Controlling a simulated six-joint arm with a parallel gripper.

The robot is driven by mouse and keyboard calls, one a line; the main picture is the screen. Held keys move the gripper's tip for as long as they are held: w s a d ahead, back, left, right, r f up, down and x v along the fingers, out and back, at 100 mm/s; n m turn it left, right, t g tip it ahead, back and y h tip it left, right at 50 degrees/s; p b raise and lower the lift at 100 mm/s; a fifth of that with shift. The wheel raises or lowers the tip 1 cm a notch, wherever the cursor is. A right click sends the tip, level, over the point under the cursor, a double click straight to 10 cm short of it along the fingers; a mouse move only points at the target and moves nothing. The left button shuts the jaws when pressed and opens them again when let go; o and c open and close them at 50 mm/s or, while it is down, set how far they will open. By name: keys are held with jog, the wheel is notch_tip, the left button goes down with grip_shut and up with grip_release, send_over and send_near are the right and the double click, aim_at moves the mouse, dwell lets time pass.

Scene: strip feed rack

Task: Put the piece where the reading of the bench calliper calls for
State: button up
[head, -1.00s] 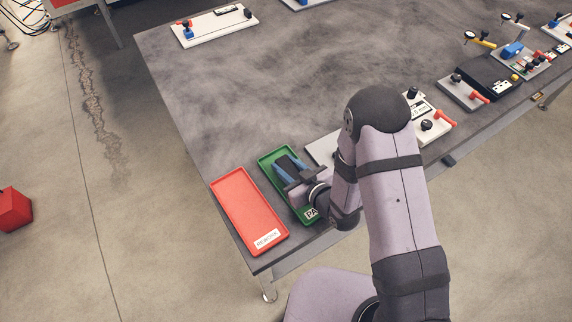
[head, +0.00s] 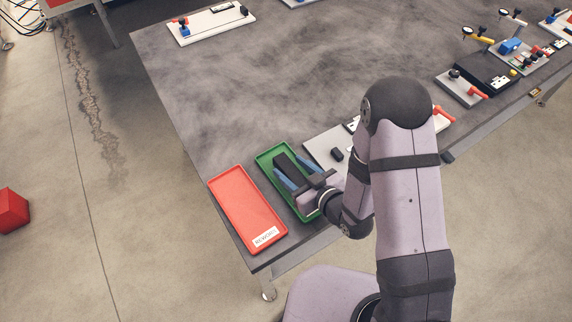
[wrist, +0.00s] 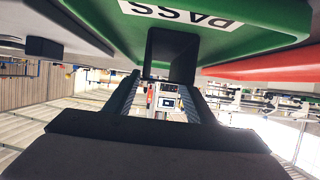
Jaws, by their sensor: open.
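A dark oblong piece (head: 284,160) lies in the green tray (head: 266,161) at the bench's front left corner. In the wrist view the dark piece (wrist: 172,52) is between my fingers, against the green tray (wrist: 240,42), whose label reads PASS upside down. My gripper (head: 293,171) is open at the tray, its blue-padded fingers around the near part of the piece. The red tray (head: 245,205) is left of it, with a white label that seems to read REWORK. A white bench instrument, perhaps the calliper, is mostly hidden behind my arm; no reading is legible.
A pale plate (head: 318,148) with a black knob (head: 337,155) stands just right of the green tray. More fixtures (head: 490,75) with red handles line the bench's right side. A white fixture (head: 212,24) is at the back left. The bench's middle is clear.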

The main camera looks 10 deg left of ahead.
aim_at(303, 184)
jog(key=p+v, duration=0.1)
jog(key=v, duration=0.1)
jog(key=shift+s+d+r, duration=0.15)
jog(key=shift+r, duration=0.15)
jog(key=p+v, duration=0.2)
jog(key=p, duration=0.2)
jog(key=shift+s+d+r, duration=0.15)
jog(key=shift+s+d, duration=0.05)
jog(key=shift+d, duration=0.05)
jog(key=shift+p+v, duration=1.15)
jog(key=shift+v, duration=0.15)
